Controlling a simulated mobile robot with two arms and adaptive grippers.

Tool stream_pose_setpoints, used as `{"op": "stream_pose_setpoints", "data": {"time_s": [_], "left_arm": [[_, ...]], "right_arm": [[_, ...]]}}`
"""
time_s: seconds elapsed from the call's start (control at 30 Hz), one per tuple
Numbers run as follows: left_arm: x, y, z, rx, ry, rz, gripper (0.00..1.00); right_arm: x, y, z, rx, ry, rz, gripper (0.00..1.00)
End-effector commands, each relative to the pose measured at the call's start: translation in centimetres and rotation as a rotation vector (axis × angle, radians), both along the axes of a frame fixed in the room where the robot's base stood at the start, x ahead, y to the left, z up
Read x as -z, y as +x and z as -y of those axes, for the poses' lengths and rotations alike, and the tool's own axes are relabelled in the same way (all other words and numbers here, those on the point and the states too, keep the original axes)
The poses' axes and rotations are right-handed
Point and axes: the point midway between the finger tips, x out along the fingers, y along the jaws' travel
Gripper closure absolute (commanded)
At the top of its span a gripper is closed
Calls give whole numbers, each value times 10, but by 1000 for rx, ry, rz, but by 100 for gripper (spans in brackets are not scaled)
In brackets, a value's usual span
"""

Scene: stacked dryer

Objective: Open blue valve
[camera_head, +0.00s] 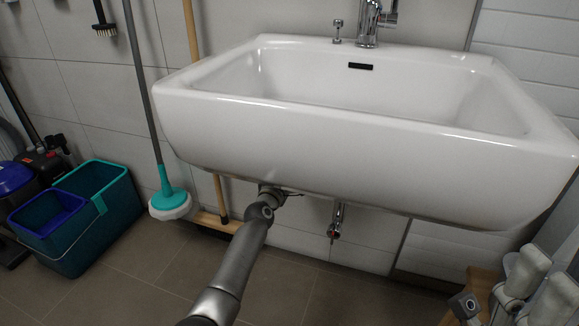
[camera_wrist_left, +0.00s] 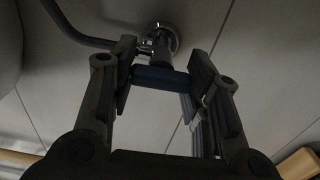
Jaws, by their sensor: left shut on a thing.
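The blue valve (camera_wrist_left: 160,78) shows in the left wrist view as a dark blue handle on a metal fitting at the wall. My left gripper (camera_wrist_left: 160,85) has its two fingers on either side of the blue handle and is shut on it. In the head view my left gripper (camera_head: 272,194) reaches under the front edge of the sink, and the blue valve is hidden there behind the gripper and the sink.
The white sink (camera_head: 350,135) hangs directly above my left gripper. A metal valve with a reddish part (camera_head: 335,224) is to the right under it. A plunger-like tool (camera_head: 169,203) and a teal bucket (camera_head: 90,225) stand left.

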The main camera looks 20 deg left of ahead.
Motion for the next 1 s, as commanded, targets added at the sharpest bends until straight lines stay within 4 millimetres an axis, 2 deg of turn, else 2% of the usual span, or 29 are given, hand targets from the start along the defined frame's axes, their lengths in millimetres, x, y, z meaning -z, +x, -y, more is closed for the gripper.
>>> {"op": "stream_pose_setpoints", "data": {"time_s": [0.03,0.2,0.5,0.67,1.0], "left_arm": [[1,0,0,-1,-4,-2,54],[1,0,0,-1,-2,-1,34],[0,0,0,0,-1,0,34],[0,-7,1,1,-3,1,34],[2,-54,-2,-2,-3,-1,34]], "right_arm": [[0,0,0,0,0,0,60],[0,0,0,0,0,-1,60],[3,1,1,4,4,-14,60],[2,1,1,2,4,-11,60],[1,1,0,1,2,-7,60]]}}
